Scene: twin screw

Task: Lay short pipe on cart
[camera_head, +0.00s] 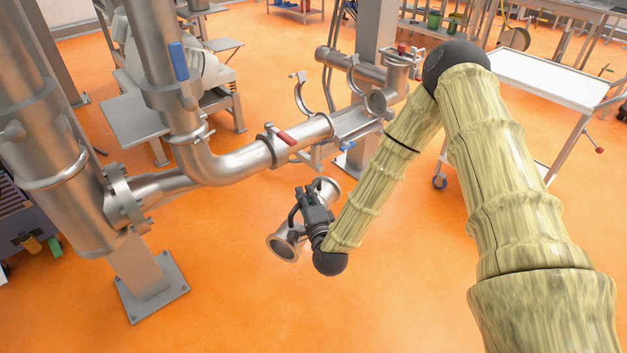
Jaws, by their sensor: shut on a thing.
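My gripper (311,209) is shut on the short pipe (286,243), a shiny metal piece with a flared flange at each end. The gripper covers the pipe's middle. The pipe is held in the air above the orange floor, below the fixed pipework. The cart (545,78) stands at the upper right, with a white top, metal legs and casters. It is well apart from the gripper and the pipe. My arm comes in from the lower right and passes in front of the cart's left side.
Fixed metal pipework (240,162) with red and blue valve handles runs across the left and middle. An open clamp ring (302,95) stands by it. A support post (146,275) stands on the floor at left. The orange floor is clear at the lower middle.

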